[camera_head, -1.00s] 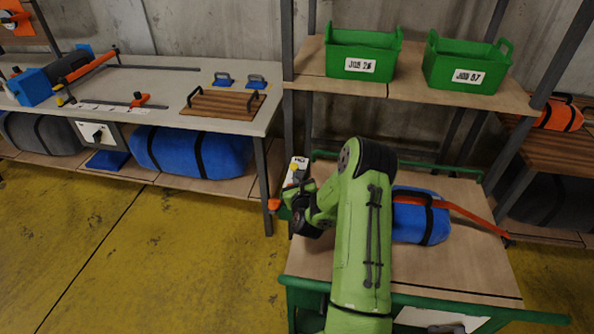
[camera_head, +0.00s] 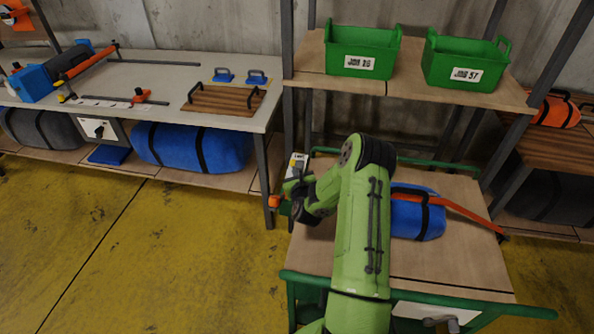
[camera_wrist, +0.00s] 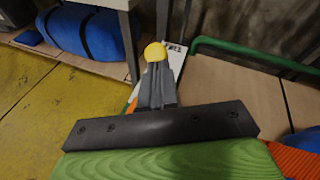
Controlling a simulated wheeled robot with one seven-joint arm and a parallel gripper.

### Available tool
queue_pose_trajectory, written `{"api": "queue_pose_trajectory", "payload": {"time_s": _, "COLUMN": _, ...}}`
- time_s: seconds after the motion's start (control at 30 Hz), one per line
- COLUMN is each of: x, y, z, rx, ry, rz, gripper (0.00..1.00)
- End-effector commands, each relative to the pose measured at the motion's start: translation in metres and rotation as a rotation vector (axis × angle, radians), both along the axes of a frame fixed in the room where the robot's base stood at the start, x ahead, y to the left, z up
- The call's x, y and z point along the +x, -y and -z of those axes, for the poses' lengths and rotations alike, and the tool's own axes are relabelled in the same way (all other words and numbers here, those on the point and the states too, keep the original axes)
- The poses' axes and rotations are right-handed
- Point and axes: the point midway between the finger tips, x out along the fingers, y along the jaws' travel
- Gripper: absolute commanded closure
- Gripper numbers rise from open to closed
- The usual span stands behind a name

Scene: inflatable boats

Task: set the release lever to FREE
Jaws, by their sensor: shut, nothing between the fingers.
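The release lever shows as a round yellow knob (camera_wrist: 155,52) in the wrist view, in front of a white label plate (camera_wrist: 175,60) whose lettering I cannot read surely. In the head view the plate (camera_head: 298,163) stands at the left edge of the wooden bench, partly hidden by my arm. My gripper (camera_wrist: 157,82) is shut and empty, its dark fingers pointing at the knob. The fingertips overlap the knob's lower edge in the picture; I cannot tell whether they touch. The lever's stem is hidden behind the fingers.
A green rail (camera_wrist: 235,45) runs along the back. Green bins (camera_head: 362,52) stand on the shelf above. A metal table (camera_head: 180,85) is at the left.

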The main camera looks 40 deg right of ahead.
Motion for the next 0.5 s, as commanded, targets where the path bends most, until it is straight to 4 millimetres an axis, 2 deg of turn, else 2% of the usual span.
{"api": "queue_pose_trajectory", "payload": {"time_s": 0.5, "x": 0.0018, "y": 0.0024, "z": -0.0088, "rx": 0.050, "ry": -0.044, "rz": 0.001, "gripper": 1.00}}
